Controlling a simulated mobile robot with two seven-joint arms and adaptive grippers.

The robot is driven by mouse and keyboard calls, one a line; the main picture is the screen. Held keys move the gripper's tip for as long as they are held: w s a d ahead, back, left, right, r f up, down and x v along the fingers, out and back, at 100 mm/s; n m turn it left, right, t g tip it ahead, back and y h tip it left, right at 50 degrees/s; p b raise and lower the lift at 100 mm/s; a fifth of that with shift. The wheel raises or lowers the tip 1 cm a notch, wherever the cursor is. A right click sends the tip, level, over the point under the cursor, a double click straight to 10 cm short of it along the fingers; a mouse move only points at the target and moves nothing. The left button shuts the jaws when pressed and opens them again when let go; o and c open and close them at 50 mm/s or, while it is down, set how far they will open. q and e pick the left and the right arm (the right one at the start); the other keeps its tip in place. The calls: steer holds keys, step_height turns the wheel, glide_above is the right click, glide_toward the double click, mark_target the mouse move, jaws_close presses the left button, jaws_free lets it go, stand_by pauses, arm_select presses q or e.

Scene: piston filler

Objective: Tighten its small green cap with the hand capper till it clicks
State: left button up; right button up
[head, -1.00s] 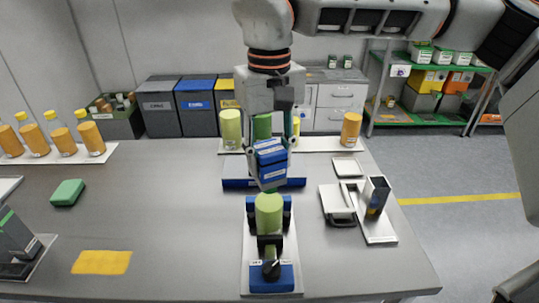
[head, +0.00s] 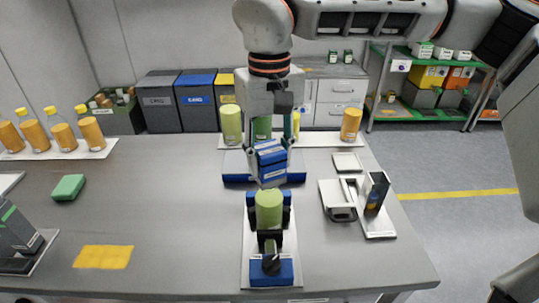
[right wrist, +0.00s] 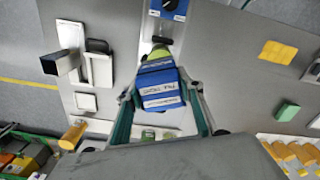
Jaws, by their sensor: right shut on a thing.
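My right gripper (head: 270,172) is shut on a blue block-shaped tool with white labels (head: 271,158), which looks like the hand capper. It also shows between the fingers in the right wrist view (right wrist: 160,90). A light green cylindrical thing (head: 269,208) stands upright in a blue and black fixture on a white base plate (head: 250,255), just in front of and below the tool. In the right wrist view the tool partly covers this green thing (right wrist: 160,53). I cannot tell whether they touch. I cannot make out the small green cap. My left gripper is not in view.
A white device (head: 338,200) and a dark open box (head: 376,190) stand to the right. A green sponge (head: 68,187) and yellow cloth (head: 103,257) lie left, with clear table between.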

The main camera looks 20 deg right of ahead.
steer(key=shift+f, duration=0.5)
stand_by(0.4)
steer(key=shift+m+p, duration=0.45)
steer(key=shift+m, duration=0.45)
steer(key=m, duration=0.3)
steer(key=shift+m, duration=0.3)
steer(key=shift+a+m, duration=0.1)
steer(key=shift+m, duration=0.9)
steer(key=m, duration=0.2)
steer(key=shift+m, duration=0.3)
steer(key=m, duration=0.4)
steer(key=shift+w+m, duration=0.1)
steer(key=shift+m, duration=0.3)
steer(key=shift+r+p, duration=0.15)
steer(key=shift+p, duration=0.4)
